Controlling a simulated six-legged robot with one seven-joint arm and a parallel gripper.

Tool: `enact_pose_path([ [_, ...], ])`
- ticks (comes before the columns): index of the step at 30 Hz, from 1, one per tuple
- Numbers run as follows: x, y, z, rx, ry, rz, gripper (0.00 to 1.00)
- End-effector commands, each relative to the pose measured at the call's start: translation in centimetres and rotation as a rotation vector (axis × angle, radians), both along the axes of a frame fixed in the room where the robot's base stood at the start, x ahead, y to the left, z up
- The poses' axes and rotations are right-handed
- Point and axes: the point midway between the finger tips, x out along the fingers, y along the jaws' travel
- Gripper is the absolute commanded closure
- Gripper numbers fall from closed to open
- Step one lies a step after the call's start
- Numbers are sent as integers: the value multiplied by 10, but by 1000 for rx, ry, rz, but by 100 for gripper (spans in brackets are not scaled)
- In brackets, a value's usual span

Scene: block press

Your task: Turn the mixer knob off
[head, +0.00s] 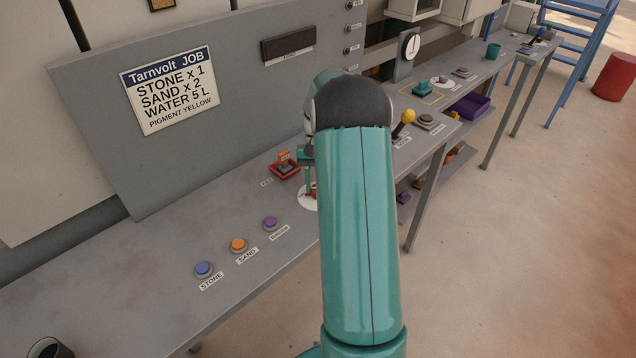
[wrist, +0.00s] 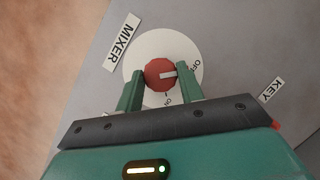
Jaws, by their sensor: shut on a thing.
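The mixer knob (wrist: 159,75) is round and red with a white pointer mark, on a white dial plate (wrist: 151,42) beside the MIXER label (wrist: 122,41). The pointer lies towards the right of the wrist view, nearer the OFF lettering (wrist: 196,66) than the ON lettering (wrist: 168,100). My gripper (wrist: 160,78) is shut on the knob, one green finger at each side. In the head view my arm hides most of the knob; part of the white dial plate (head: 307,204) shows.
A red key holder (head: 284,171) stands just behind the dial. Blue (head: 204,269), orange (head: 238,244) and purple (head: 270,223) buttons are on the bench to the left. A yellow-knobbed lever (head: 407,117) stands right of my arm. The job sign (head: 170,90) is on the panel.

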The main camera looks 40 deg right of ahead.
Motion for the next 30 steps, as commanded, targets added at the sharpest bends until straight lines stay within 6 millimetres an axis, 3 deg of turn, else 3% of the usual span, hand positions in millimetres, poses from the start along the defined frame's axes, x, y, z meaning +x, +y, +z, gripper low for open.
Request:
enact_pose_path([
  [5, 0, 0, -1, 0, 0, 1, 85],
  [6, 0, 0, -1, 0, 0, 1, 57],
  [9, 0, 0, -1, 0, 0, 0, 41],
  [20, 2, -1, 4, -1, -1, 0, 41],
  [23, 5, -5, 15, -2, -2, 0, 41],
  [30, 20, -18, 61, -4, -3, 0, 41],
])
